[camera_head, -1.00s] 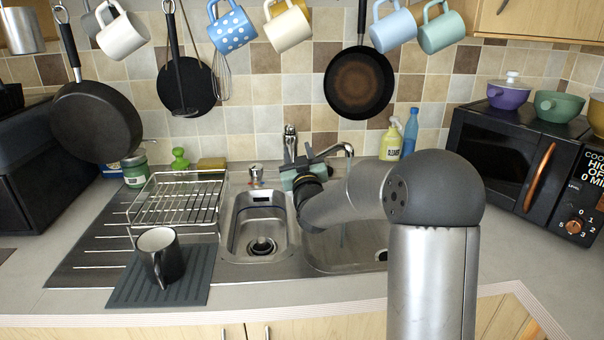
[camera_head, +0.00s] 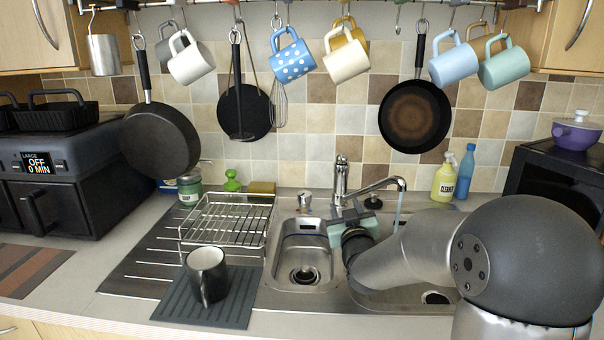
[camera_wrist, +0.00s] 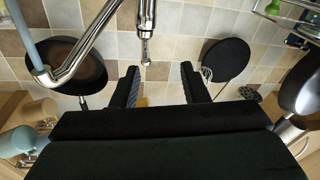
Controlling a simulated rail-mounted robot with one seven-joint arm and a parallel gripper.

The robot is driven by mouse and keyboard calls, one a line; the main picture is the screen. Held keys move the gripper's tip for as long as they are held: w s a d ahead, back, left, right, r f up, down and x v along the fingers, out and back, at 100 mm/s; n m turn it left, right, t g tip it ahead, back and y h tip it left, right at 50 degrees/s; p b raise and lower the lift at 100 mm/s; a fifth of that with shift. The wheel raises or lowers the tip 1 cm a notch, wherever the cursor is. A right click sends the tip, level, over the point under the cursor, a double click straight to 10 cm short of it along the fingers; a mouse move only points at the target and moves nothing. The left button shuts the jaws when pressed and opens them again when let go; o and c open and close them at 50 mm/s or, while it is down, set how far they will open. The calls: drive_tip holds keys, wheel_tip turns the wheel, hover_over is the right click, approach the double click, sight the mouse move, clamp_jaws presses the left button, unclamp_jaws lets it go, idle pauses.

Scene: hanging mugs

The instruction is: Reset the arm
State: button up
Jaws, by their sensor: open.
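My gripper (camera_head: 352,215) is in front of the tap at the back of the sink, above the divider between the basins. In the wrist view, its two black fingers (camera_wrist: 160,85) stand well apart with nothing between them. A dark mug (camera_head: 207,275) with a pale inside stands upright on a grey ribbed mat (camera_head: 240,312), left of the sink and away from my gripper. Several mugs hang from hooks at the top: white (camera_head: 192,62), blue with white dots (camera_head: 292,60), cream (camera_head: 346,60), light blue (camera_head: 453,65) and mint (camera_head: 503,66). A yellow one (camera_head: 352,32) is partly hidden.
The tap (camera_head: 340,185) is close behind my gripper, and its curved spout also shows in the wrist view (camera_wrist: 90,50). A wire dish rack (camera_head: 225,228) stands left of the sink (camera_head: 302,255). Pans (camera_head: 414,118) hang on the tiled wall. Bottles (camera_head: 443,180) stand behind the sink.

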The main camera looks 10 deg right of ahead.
drive_tip(key=s+a+f+g+p, duration=0.1)
drive_tip(key=s+g, duration=0.2)
drive_tip(key=s, duration=0.2)
drive_tip(key=s+a+f+g+p, duration=0.1)
drive_tip(key=s+f+g+p, duration=0.1)
drive_tip(key=s, duration=0.3)
drive_tip(key=s+a+f+g+p, duration=0.1)
drive_tip(key=s+a+f+g, duration=0.1)
drive_tip(key=s+g, duration=0.3)
drive_tip(key=shift+s+f+y, duration=0.25)
drive_tip(key=shift+s+y, duration=0.05)
drive_tip(key=shift+s, duration=0.05)
drive_tip(key=s+f+m+g+p, duration=0.1)
drive_tip(key=s+g+p, duration=0.2)
drive_tip(key=s, duration=1.6)
drive_tip(key=g, duration=0.4)
drive_tip(key=shift+a+f, duration=0.15)
drive_tip(key=o, duration=0.6)
drive_tip(key=s, duration=0.1)
drive_tip(key=s+g, duration=0.1)
drive_tip(key=s, duration=0.1)
drive_tip(key=shift+s+m+g, duration=0.3)
drive_tip(key=shift+w, duration=0.1)
